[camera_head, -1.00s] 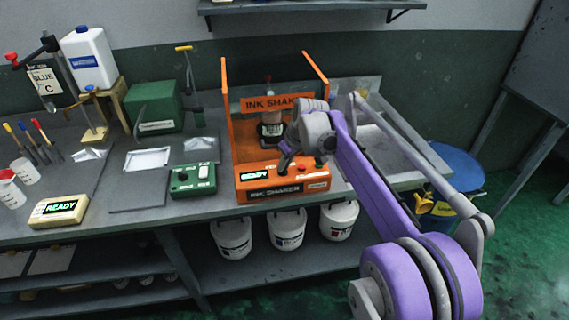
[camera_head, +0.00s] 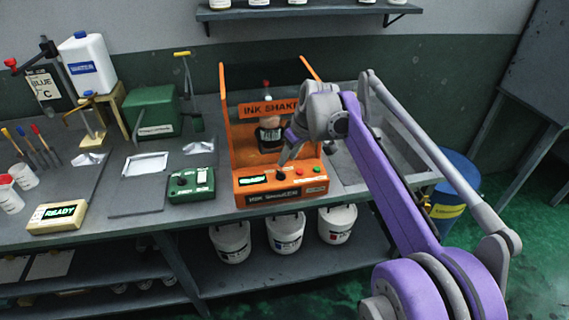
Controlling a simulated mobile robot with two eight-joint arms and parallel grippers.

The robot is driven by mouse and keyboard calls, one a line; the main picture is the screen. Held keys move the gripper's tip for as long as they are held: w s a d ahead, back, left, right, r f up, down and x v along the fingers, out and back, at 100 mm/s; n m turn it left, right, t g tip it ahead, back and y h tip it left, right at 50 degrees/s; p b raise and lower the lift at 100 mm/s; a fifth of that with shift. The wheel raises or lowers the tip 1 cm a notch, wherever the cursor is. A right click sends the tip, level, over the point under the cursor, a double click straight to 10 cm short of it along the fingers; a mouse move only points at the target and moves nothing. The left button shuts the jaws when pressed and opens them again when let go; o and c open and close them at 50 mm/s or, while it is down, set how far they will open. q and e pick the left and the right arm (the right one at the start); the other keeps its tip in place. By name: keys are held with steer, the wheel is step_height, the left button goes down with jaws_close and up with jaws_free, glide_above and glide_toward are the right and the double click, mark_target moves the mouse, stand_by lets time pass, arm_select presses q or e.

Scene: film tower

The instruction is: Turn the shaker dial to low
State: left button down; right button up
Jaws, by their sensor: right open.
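The orange ink shaker (camera_head: 245,188) stands on the grey bench, with a dark bottle (camera_head: 269,133) inside its frame. Its front panel has a lit green display (camera_head: 253,179), a black dial (camera_head: 280,175), a red button (camera_head: 299,171) and a green button (camera_head: 317,169). My right gripper (camera_head: 283,161) comes in from the right and points down at the panel. Its fingertips are just above or at the dial; I cannot tell if they touch. It is open, and the dial's setting is too small to read. My left gripper is not in view.
A green box with a dial (camera_head: 191,184) stands left of the shaker. A yellow unit reading READY (camera_head: 57,216) is at the front left. A sink (camera_head: 401,158) lies to the right, partly behind my arm. White buckets (camera_head: 285,233) stand on the lower shelf.

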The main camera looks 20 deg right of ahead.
steer(key=v, duration=0.4)
stand_by(0.4)
steer(key=s+a+f+m+p, duration=0.1)
steer(key=s+a+f+p, duration=0.1)
steer(key=s, duration=0.7)
steer(key=s+a+f+m+h+p, duration=0.1)
steer(key=s+a+f, duration=0.4)
steer(key=s, duration=0.5)
steer(key=s+a+f+m+t+p, duration=0.1)
steer(key=s+a+f+p, duration=0.2)
steer(key=s+f, duration=0.3)
steer(key=s, duration=0.3)
steer(key=shift+s+a+f+m, duration=0.3)
steer(key=shift+a, duration=0.05)
